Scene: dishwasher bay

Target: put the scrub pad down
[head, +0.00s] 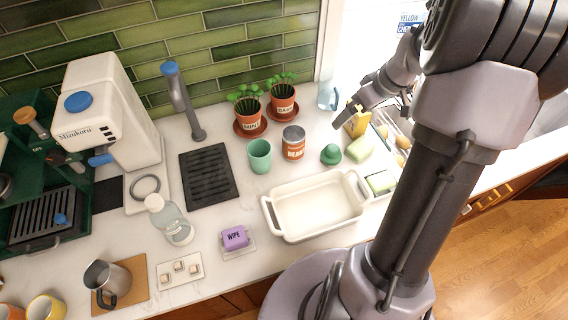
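My gripper (363,107) is at the back right of the counter, its fingers pointing down and left. A yellow block (356,123), apparently the scrub pad, is upright at the fingertips, and the fingers look closed on it. The view does not show clearly whether its lower edge touches the counter. A pale green pad (359,149) lies just in front of it, and another green pad (380,182) lies in a small white dish nearer the basin. A purple block marked WIPE (235,238) sits on a pale coaster at the front.
A white basin (273,219) stands empty at the front middle. A green domed object (330,154), a beans can (293,143) and a green cup (259,155) stand behind it. A rack (393,129) is right of the gripper.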

